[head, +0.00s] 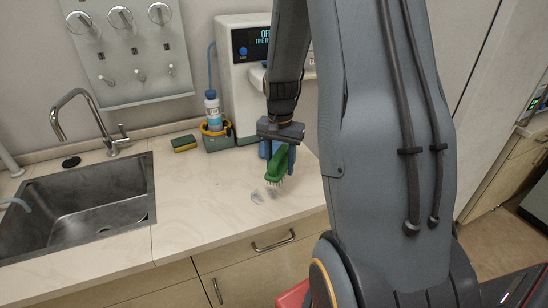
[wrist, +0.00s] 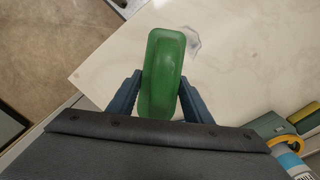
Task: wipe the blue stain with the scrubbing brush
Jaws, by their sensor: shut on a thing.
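My gripper (head: 280,152) is shut on the green scrubbing brush (head: 277,166). The brush is held over the pale counter, bristles downward. In the wrist view the green back of the brush (wrist: 163,75) lies between the two blue fingers. A faint grey-blue stain (head: 257,197) marks the counter just to the left of and below the bristles, with another patch partly under them. In the wrist view part of the stain (wrist: 191,42) shows beside the brush's far end. I cannot tell whether the bristles touch the counter.
A sink (head: 80,205) with a faucet (head: 85,120) lies at the left. A yellow-green sponge (head: 184,144) and a caddy (head: 217,138) with a blue-white bottle (head: 213,110) stand at the back. A white instrument (head: 240,75) stands behind my gripper. The counter's front middle is clear.

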